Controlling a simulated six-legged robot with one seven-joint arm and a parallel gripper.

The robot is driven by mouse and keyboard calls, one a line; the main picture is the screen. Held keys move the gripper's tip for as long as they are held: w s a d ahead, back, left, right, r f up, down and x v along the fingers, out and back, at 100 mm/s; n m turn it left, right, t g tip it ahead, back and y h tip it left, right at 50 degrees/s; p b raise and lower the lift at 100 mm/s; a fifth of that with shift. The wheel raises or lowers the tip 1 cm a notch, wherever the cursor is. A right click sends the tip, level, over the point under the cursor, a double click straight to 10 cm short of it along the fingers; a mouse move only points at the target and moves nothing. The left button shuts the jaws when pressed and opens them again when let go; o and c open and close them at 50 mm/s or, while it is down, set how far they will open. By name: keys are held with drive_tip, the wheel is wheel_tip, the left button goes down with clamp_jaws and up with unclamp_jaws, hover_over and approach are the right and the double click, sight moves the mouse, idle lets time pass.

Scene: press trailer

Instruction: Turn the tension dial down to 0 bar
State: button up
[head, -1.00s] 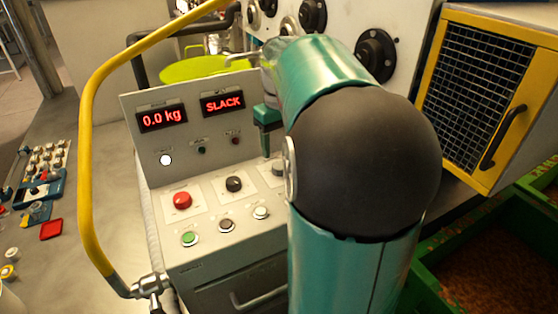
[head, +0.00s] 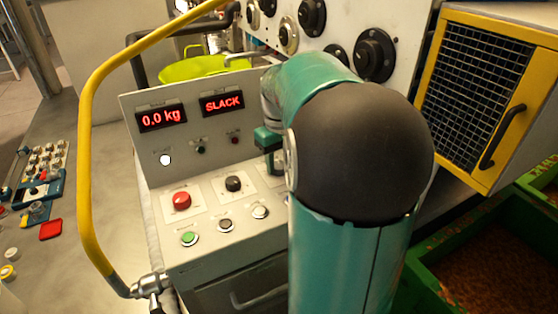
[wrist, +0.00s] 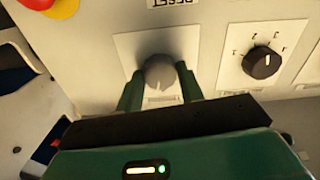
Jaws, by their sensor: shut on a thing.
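In the wrist view my gripper (wrist: 160,88) has its two green fingers on either side of a grey dial (wrist: 159,70) on a pale square plate and is shut on it. The small label below this dial is too blurred to read, and its pointer setting cannot be told. In the head view my gripper (head: 270,158) reaches down to the sloped console (head: 215,235), right of a black knob (head: 233,184); the dial there is mostly hidden by my arm. The console displays read 0.0 kg (head: 162,117) and SLACK (head: 222,102).
A black numbered knob (wrist: 262,63) sits right of the grey dial in the wrist view. A red button (head: 181,200) and a green button (head: 189,238) are on the console. A yellow rail (head: 90,150) stands left; a yellow-framed mesh door (head: 485,95) is right.

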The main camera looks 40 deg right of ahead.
sight(279, 165)
drive_tip(key=shift+n, duration=1.7)
drive_tip(key=o, duration=1)
wheel_tip(279, 165, up, 14)
drive_tip(key=shift+f, duration=0.1)
drive_tip(key=shift+a, duration=0.1)
